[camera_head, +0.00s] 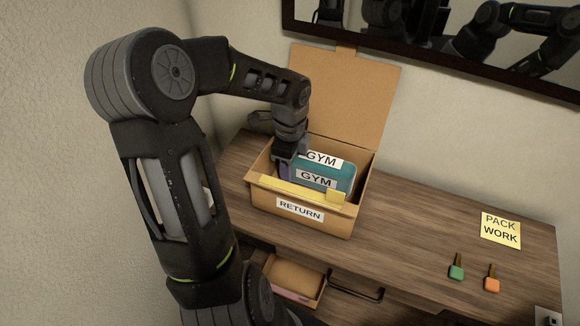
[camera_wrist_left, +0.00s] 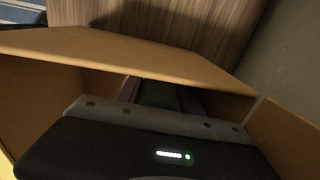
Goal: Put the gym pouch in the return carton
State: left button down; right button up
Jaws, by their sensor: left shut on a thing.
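The teal gym pouch (camera_head: 334,176), with two white GYM labels, is inside the open return carton (camera_head: 257,193). The carton is brown cardboard with a RETURN label on its front and its lid raised at the back. My left gripper (camera_head: 284,172) reaches down into the carton's left part and is shut on the pouch's left end. In the left wrist view the carton's wall (camera_wrist_left: 130,54) crosses in front of the dark gripper body, and the fingertips are mostly hidden. Whether the pouch touches the carton floor cannot be seen. My right gripper is not in view.
A yellow PACK WORK note (camera_head: 501,231), a green-headed key (camera_head: 456,271) and an orange-headed key (camera_head: 491,283) lie on the desk's right. An open drawer (camera_head: 294,281) sits below the carton. A dark-framed mirror (camera_head: 440,50) hangs behind.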

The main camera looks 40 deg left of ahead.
pick_arm(q)
jog(key=shift+s+f, duration=0.2)
jog(key=c, duration=0.7)
grip_release()
jog(key=shift+s+d, duration=0.15)
jog(key=shift+f, duration=0.1)
jog(key=shift+r, duration=0.65)
jog(key=r, duration=0.7)
jog(key=shift+w+r, duration=0.1)
jog(key=shift+w, duration=0.1)
